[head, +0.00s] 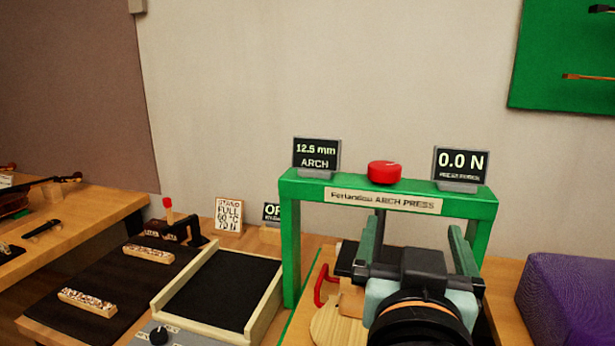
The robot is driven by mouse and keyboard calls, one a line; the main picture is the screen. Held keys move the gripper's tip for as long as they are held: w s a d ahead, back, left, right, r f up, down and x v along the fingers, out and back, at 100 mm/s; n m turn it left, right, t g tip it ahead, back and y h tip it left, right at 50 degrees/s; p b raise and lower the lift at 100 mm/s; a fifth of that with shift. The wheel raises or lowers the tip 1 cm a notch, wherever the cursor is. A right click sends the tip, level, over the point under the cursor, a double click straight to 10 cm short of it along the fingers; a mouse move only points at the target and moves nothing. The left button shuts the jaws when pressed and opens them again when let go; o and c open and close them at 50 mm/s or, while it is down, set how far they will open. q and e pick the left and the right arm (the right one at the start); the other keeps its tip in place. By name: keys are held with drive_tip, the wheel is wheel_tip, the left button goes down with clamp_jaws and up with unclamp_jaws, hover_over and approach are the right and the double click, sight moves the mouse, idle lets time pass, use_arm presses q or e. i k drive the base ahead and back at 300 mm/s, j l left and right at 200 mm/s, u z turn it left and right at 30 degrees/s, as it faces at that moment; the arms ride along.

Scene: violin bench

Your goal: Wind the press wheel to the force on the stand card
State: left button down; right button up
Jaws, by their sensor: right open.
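The green arch press (291,240) stands at the centre right with a red wheel (384,173) on top of its beam. Its right display (460,164) reads 0.0 N, and its left display (316,154) reads 12.5 mm ARCH. The stand card (229,215) leans at the back left of the press; its small text seems to read FULL, 60 °C and 70 N, the figures blurred. My right gripper (417,240) is open at the press opening, below and right of the wheel and apart from it. It hides part of the press bed. My left gripper is out of view.
A black-lined wooden tray (222,297) lies left of the press, and a dark mat (104,285) with speckled wooden blocks lies further left. A red handle (319,290) sits inside the press's left leg. A purple block (570,300) stands at right. Space above the wheel is clear.

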sight(378, 171)
drive_tip(key=k+l, duration=0.1)
drive_tip(key=k, duration=0.45)
drive_tip(key=k+l, duration=0.1)
drive_tip(key=k, duration=0.5)
